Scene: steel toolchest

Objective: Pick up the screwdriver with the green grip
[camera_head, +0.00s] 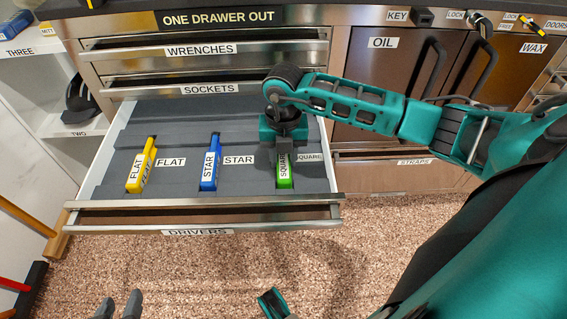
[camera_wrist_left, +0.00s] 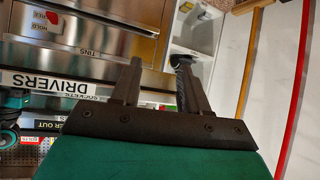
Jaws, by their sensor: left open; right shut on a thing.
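Shut WRENCHES and SOCKETS drawers (camera_head: 208,88) lie above the open drawer. OIL and WAX cabinet doors (camera_head: 375,80) stand to the right. White shelves (camera_head: 50,90) and leaning poles (camera_head: 28,215) are at the left. The speckled floor (camera_head: 200,270) in front is mostly clear.

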